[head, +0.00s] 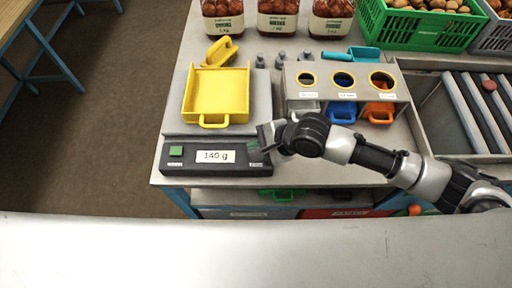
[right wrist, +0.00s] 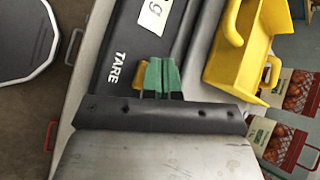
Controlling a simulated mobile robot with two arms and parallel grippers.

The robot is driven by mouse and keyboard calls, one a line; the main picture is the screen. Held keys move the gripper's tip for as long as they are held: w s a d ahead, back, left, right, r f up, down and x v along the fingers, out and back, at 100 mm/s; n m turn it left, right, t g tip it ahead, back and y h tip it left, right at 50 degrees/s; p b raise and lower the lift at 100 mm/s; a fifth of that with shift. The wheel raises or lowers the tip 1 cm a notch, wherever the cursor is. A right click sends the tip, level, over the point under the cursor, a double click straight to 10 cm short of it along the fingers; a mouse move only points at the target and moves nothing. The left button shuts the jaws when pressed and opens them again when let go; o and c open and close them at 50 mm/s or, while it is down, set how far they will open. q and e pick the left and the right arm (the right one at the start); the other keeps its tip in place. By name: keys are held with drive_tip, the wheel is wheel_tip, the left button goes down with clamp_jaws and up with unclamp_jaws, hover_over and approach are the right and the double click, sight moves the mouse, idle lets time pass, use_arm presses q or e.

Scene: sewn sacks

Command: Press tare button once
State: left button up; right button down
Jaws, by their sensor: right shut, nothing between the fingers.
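The dark scale (head: 217,170) stands at the table's front left, with its display (head: 215,156) reading 140 g. A green button (head: 176,151) is at the left end of its front panel. In the right wrist view the word TARE is printed on the panel (right wrist: 117,68), and an orange-yellow button (right wrist: 140,68) shows partly beside it. My right gripper (head: 255,146) is at the panel's right end. Its green fingertips (right wrist: 162,77) are shut, empty, and partly cover that button. I cannot tell whether they touch it. My left gripper is not in view.
A yellow scoop tray (head: 219,92) sits on the scale's plate. A grey stand (head: 345,82) with three holes and coloured scoops is to the right. A roller conveyor (head: 480,105) is far right.

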drive_tip(key=shift+f, duration=0.5)
idle(0.8)
drive_tip(key=shift+r+p, duration=0.95)
drive_tip(key=shift+p, duration=0.45)
wheel_tip(320, 180, up, 5)
drive_tip(key=p, duration=0.6)
